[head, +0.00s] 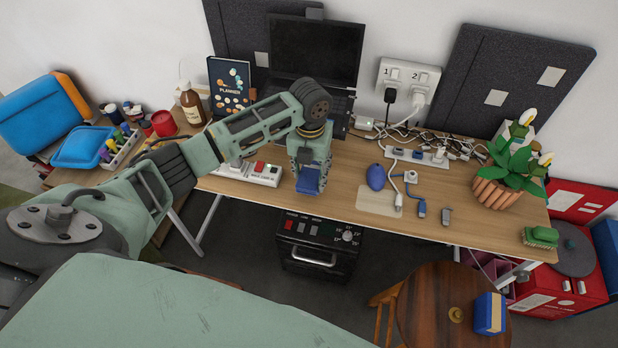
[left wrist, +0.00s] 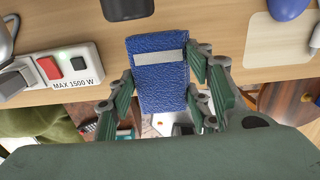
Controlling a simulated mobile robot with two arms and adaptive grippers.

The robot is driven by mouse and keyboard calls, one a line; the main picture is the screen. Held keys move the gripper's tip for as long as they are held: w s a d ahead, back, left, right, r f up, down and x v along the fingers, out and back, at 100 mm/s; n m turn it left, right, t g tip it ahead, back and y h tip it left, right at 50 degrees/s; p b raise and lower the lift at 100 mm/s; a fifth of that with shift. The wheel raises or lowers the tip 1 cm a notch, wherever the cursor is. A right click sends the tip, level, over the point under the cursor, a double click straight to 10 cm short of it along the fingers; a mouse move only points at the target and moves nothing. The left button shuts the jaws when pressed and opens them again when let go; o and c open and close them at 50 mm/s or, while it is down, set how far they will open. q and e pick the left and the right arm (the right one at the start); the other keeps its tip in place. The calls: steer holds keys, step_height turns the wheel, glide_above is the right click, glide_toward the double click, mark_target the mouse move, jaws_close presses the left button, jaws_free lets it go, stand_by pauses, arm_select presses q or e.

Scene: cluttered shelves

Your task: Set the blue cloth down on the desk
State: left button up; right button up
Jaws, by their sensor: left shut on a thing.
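The blue cloth (left wrist: 158,88), a folded block with a pale stripe, is between the fingers of my left gripper (left wrist: 162,78) in the left wrist view. A finger lies along each side of it, and the gripper is shut on it. In the head view the cloth (head: 308,181) shows as a blue patch under my left gripper (head: 309,187), at the front edge of the wooden desk (head: 345,172). Whether it touches the desktop, I cannot tell. My right gripper is not in view.
A white power strip (head: 246,172) is just left of the gripper. A laptop (head: 313,55) stands behind. A stool (head: 440,300) with a blue box (head: 489,313) stands in front. Bare desktop lies between gripper and mat.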

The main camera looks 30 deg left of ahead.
mark_target(309, 174)
arm_select(q)
steer(key=shift+a+f, duration=0.2)
step_height(309, 174, down, 3)
steer(key=shift+f+p, duration=0.2)
steer(key=shift+p, duration=0.15)
steer(key=shift+f, duration=0.2)
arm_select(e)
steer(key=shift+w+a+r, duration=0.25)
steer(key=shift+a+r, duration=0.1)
arm_select(q)
steer(key=shift+f, duration=0.2)
steer(key=o, duration=1)
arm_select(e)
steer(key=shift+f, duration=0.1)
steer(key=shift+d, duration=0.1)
